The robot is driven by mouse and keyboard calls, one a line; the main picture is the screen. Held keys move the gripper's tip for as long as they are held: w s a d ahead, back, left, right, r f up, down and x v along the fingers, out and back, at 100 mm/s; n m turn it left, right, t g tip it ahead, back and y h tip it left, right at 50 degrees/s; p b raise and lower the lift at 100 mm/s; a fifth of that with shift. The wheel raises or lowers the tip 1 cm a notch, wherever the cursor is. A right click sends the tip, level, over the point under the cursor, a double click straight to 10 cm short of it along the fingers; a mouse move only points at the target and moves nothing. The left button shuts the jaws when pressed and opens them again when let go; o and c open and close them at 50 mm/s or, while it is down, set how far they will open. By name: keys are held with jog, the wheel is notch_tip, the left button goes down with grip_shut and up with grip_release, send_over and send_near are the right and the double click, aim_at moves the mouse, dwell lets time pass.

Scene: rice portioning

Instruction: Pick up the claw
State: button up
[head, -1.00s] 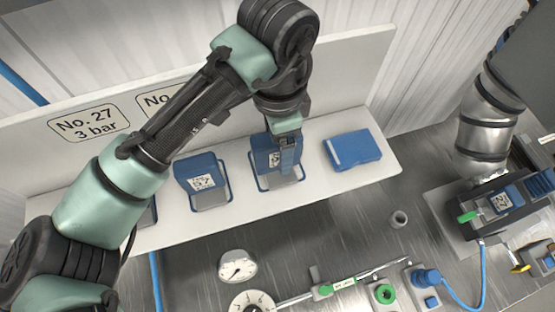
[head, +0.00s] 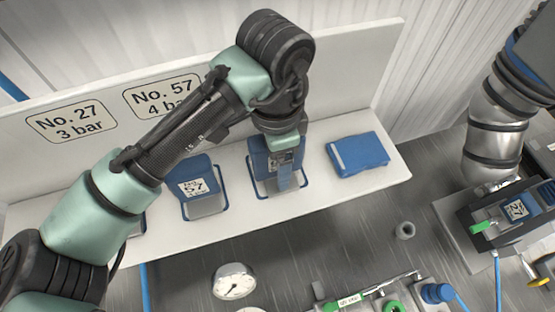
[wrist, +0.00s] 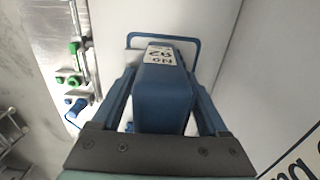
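A row of blue claws stands on the white shelf (head: 330,200). One claw (head: 262,152), labelled "No 92" in the wrist view (wrist: 163,100), sits in a blue wire frame. My gripper (head: 284,172) is down at this claw. In the wrist view, the fingers of my gripper (wrist: 163,75) lie on either side of the claw body, very close to it. I cannot tell whether they press on it. The claw still stands at its place on the shelf. A second claw (head: 193,178), marked 57, stands to its left, and part of another is hidden by my arm.
A flat blue item (head: 358,153) lies at the shelf's right. A steel arm (head: 495,125) stands at the far right, above a dark device marked 27 (head: 515,210).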

grip_shut()
dwell(1.2)
